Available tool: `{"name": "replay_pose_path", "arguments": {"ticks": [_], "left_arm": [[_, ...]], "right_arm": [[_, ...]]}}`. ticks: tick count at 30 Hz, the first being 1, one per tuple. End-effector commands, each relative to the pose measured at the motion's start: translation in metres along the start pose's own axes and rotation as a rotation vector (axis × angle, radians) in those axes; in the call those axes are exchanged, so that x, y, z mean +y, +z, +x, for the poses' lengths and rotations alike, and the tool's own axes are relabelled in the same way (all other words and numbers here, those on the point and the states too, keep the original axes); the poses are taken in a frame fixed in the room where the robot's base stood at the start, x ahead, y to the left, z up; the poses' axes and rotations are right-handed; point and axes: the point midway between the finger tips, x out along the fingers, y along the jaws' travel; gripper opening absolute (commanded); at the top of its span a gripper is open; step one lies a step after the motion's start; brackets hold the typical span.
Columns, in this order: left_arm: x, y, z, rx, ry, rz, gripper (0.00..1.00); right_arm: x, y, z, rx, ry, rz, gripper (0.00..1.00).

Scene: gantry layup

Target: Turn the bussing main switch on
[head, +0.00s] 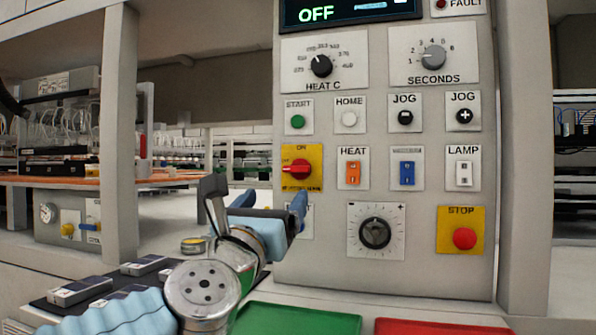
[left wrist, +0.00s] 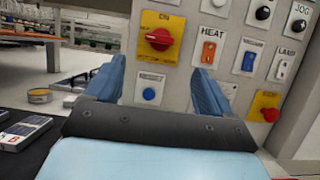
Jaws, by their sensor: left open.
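The main switch (head: 298,168) is a red rotary knob on a yellow plate, on the left of the grey control panel (head: 335,270). "ON" is printed above the knob, and its handle lies roughly crosswise. The panel display (head: 348,10) reads OFF. My left gripper (head: 272,203) is open and empty, below and slightly left of the switch in the head view. In the left wrist view the switch (left wrist: 159,39) shows above and between the two blue fingers (left wrist: 158,90), apart from both. My right gripper is not in view.
A blue button (left wrist: 149,94) sits below the switch, seen between my fingers. Orange heat (head: 353,172) and blue (head: 407,172) rockers are right of the switch. A red stop button (head: 464,238) is lower right. Green (head: 300,325) and red (head: 440,327) trays lie in front.

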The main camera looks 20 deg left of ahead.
Motion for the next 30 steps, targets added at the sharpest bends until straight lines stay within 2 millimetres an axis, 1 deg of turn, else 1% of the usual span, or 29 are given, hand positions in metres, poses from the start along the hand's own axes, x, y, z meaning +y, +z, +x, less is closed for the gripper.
{"name": "replay_pose_path", "arguments": {"ticks": [1,9,12,15,18,21,29,30], "left_arm": [[0.0,0.002,0.011,0.002,0.0,0.001,0.83],[0.0,0.002,0.074,0.003,0.0,0.002,0.83],[0.0,0.002,0.094,0.003,0.0,0.002,0.83],[0.0,0.002,0.109,0.002,0.0,0.002,0.83],[0.0,0.001,0.118,0.002,0.0,0.002,0.83],[0.0,0.0,0.123,0.001,0.0,0.002,0.83],[0.0,-0.001,0.124,0.001,0.0,0.002,0.83],[0.0,-0.001,0.124,0.001,0.0,0.002,0.78]], "right_arm": [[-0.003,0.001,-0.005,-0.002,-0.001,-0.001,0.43],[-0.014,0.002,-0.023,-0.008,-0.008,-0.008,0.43],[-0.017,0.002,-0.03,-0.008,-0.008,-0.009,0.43],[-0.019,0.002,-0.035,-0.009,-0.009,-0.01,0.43],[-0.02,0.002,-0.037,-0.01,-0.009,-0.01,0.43],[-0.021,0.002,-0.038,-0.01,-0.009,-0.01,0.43],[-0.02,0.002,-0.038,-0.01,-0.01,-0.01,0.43],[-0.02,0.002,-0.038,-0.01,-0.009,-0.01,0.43]]}}
